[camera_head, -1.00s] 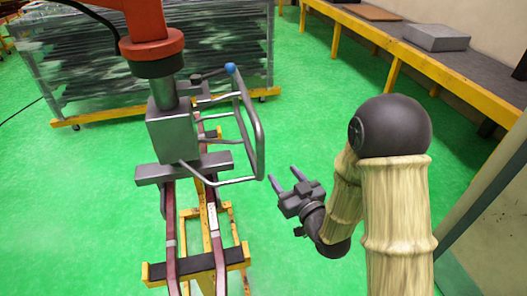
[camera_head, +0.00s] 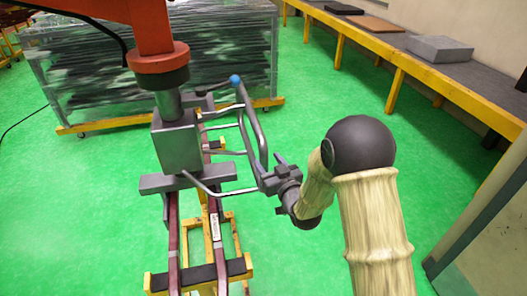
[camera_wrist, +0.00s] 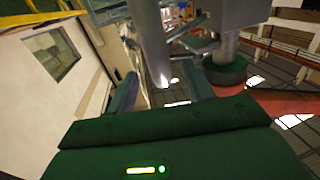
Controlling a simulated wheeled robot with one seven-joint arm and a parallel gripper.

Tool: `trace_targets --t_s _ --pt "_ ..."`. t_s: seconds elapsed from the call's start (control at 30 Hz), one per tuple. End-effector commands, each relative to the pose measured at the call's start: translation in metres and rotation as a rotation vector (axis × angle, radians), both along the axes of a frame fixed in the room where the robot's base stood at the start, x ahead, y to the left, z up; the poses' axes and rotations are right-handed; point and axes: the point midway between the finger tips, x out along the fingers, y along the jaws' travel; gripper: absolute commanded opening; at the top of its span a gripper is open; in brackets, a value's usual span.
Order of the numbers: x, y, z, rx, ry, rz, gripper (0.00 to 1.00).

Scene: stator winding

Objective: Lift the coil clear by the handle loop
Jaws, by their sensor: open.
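The grey tubular handle loop (camera_head: 257,140) stands out to the right of a grey block fixture (camera_head: 176,148) hanging from an orange arm, with a blue knob (camera_head: 235,81) at its top. The coil (camera_head: 173,245) shows as reddish-brown bars running below the fixture. My gripper (camera_head: 268,162) is open at the lower right bar of the handle loop. In the wrist view, my gripper (camera_wrist: 163,80) has its fingers apart, and a bright grey tube of the handle loop (camera_wrist: 148,38) reaches down between them. I cannot tell whether a finger touches it.
A yellow stand (camera_head: 157,282) with black pads is under the coil. A wheeled rack (camera_head: 140,70) wrapped in clear film stands behind. A long yellow-framed bench (camera_head: 395,55) runs along the right wall. Green floor is free between the fixture and the bench.

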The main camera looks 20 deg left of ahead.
Motion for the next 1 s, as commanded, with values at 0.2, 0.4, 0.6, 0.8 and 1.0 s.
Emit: trace_targets --t_s 0.2,0.4,0.6,0.8,1.0 --pt "0.022 0.021 0.001 -0.001 -0.001 0.000 0.52" --pt "0.030 0.027 0.000 0.001 -0.001 -0.001 0.52" --pt "0.030 0.027 0.000 0.001 -0.001 -0.001 0.52" --pt "0.030 0.027 0.000 0.001 -0.001 -0.001 0.19" --pt "0.029 0.027 0.000 0.001 -0.001 -0.001 0.00"
